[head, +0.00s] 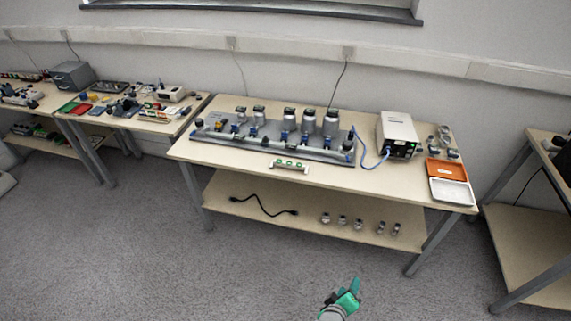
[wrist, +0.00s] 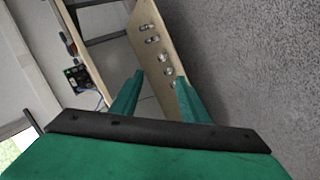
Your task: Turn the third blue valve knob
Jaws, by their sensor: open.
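A grey calibration rig (head: 310,152) lies along the middle table in the head view. It carries several upright silver cylinders, with small blue valve knobs along their front. One blue knob (head: 285,136) sits below the middle cylinder; the third knob cannot be singled out for certain at this size. My green gripper (head: 355,288) is low in front of the table, over the floor, well apart from the rig. In the wrist view my gripper (wrist: 157,82) shows its two green fingers spread with nothing between them. The knobs cannot be made out in the wrist view.
The middle table (head: 390,178) has a lower shelf (head: 235,207) with a black cable and several small metal parts. A white box device (head: 397,135), an orange tray (head: 447,170) and a white tray (head: 452,192) stand on its right. Open carpet (head: 250,270) lies in front.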

